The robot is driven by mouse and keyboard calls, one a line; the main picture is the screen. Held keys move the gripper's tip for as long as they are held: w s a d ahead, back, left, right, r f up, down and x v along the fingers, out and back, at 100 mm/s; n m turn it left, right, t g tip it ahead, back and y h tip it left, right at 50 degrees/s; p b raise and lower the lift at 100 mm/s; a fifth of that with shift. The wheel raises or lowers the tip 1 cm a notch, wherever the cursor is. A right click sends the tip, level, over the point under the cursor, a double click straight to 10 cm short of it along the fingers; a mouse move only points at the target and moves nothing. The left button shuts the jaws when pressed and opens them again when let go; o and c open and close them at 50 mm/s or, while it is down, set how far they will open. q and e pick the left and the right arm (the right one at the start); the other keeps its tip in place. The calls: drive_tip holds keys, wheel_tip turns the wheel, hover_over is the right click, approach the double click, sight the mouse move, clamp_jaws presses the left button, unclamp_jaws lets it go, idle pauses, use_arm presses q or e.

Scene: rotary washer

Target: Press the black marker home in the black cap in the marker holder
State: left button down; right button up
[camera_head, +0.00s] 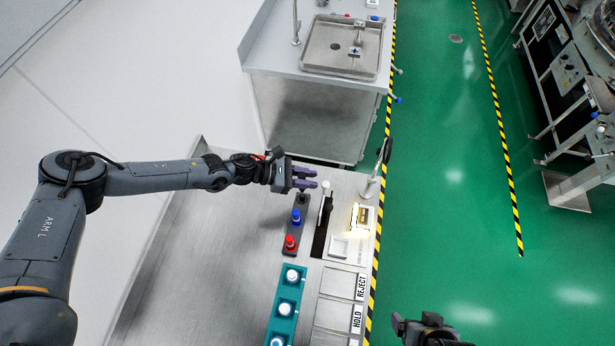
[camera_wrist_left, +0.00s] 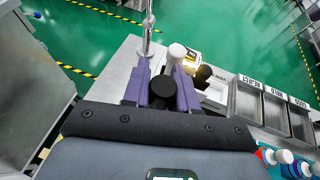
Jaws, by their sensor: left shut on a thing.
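The marker holder (camera_head: 304,233) is a dark strip on the steel bench. A blue marker (camera_head: 296,216) and a red marker (camera_head: 291,242) stand upright in it. My left gripper (camera_head: 305,178) is over the holder's far end, its purple fingers shut on the black marker (camera_wrist_left: 160,92). In the left wrist view the marker's dark round end shows between the fingers (camera_wrist_left: 161,91). A black shape (camera_head: 302,198) shows below the fingers at the holder's far end. The black cap cannot be told apart from the marker, nor how deep it sits. My right gripper (camera_head: 405,325) is at the bottom edge.
A white-topped upright thing (camera_head: 326,190) stands in a black strip (camera_head: 319,240) just right of the holder. A lit gold box (camera_head: 362,215) and a white square tray (camera_head: 339,247) lie beyond it. A teal rack (camera_head: 287,305) and labelled bins stand nearer. A sink (camera_head: 345,45) is behind.

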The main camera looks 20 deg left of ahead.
use_arm(q)
drive_tip(key=shift+f+b, duration=2.55)
drive_tip(key=shift+f, duration=0.5)
drive_tip(key=shift+f+b, duration=0.6)
drive_tip(key=shift+f, duration=0.3)
drive_tip(key=shift+a, duration=0.1)
drive_tip(key=shift+f, duration=0.2)
drive_tip(key=shift+f, duration=0.2)
drive_tip(key=c, duration=0.8)
unclamp_jaws()
